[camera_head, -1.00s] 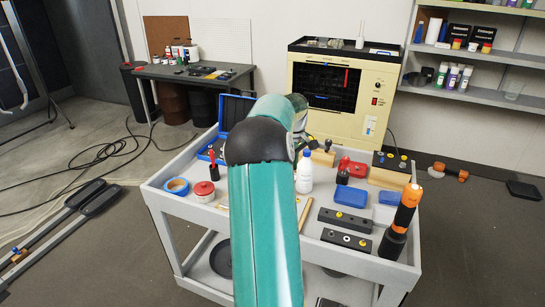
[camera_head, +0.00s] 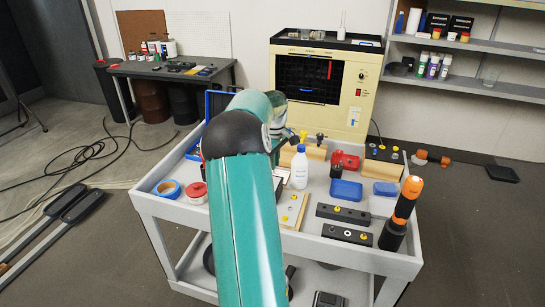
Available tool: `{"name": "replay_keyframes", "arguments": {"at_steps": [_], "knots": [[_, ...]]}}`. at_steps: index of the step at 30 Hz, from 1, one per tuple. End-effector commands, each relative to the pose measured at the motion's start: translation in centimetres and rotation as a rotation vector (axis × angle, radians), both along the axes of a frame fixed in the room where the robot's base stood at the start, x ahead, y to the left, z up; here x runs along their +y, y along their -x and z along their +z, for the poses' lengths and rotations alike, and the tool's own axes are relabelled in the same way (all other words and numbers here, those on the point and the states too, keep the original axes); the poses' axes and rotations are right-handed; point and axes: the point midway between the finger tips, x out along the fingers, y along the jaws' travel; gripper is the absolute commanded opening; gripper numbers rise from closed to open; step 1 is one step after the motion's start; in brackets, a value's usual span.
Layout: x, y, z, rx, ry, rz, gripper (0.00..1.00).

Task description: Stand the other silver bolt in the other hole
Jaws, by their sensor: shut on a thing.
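My teal arm (camera_head: 245,210) reaches from the bottom over the grey cart (camera_head: 150,207). Its end and my gripper are hidden behind the arm's dark elbow, so I cannot see what they hold. Two dark blocks lie at the cart's right front: a rear block (camera_head: 325,211) and a front block (camera_head: 333,231), each with small round fittings, some yellow. A pale board (camera_head: 291,213) with yellow spots lies beside the arm, partly hidden. No silver bolt can be told for sure at this size, nor which hole is empty.
A white bottle (camera_head: 299,168), blue boxes (camera_head: 346,190), a red item (camera_head: 346,161) and an orange-black tool (camera_head: 399,215) stand on the cart. Blue tape (camera_head: 167,189) and a red-white can (camera_head: 196,192) are at left. A cream machine (camera_head: 357,90) stands behind.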

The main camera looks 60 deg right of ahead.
Motion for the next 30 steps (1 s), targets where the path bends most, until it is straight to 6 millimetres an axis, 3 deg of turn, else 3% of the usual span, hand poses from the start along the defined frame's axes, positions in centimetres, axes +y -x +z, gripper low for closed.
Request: {"name": "replay_keyframes", "arguments": {"at_steps": [18, 30], "knots": [[0.0, -0.3, -4.2, 0.0, 0.0, -0.002, 0.0], [0.0, -0.3, -4.7, 0.0, 0.0, -0.001, 0.0]]}}
